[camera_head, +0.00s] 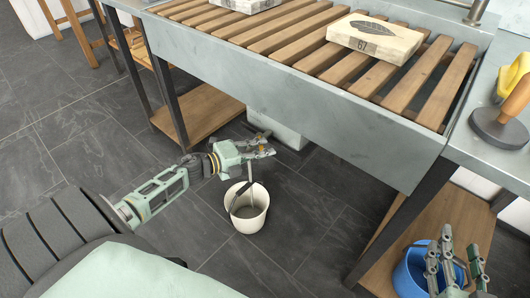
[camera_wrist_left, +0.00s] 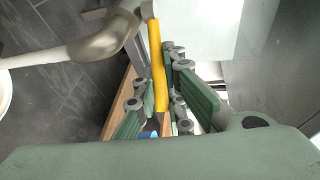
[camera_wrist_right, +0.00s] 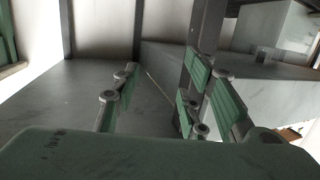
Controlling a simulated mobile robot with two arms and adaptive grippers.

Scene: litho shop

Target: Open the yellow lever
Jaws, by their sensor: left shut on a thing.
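The yellow lever (camera_wrist_left: 158,70) runs up between the fingers of my left gripper (camera_wrist_left: 160,100) in the left wrist view. A shiny curved metal pipe or spout (camera_wrist_left: 105,45) is right beside it. In the head view my left gripper (camera_head: 262,147) is low beneath the sink's front, above a white bucket, and the lever cannot be made out there. The left fingers are shut on the lever. My right gripper (camera_head: 458,262) is at the bottom right of the head view. In the right wrist view its fingers (camera_wrist_right: 158,90) stand apart with nothing between them.
A metal sink (camera_head: 300,95) with wooden slats holds printed blocks (camera_head: 375,38). A blue bucket (camera_head: 405,280) is at the lower right, near my right gripper. A wooden shelf (camera_head: 205,112) lies under the sink.

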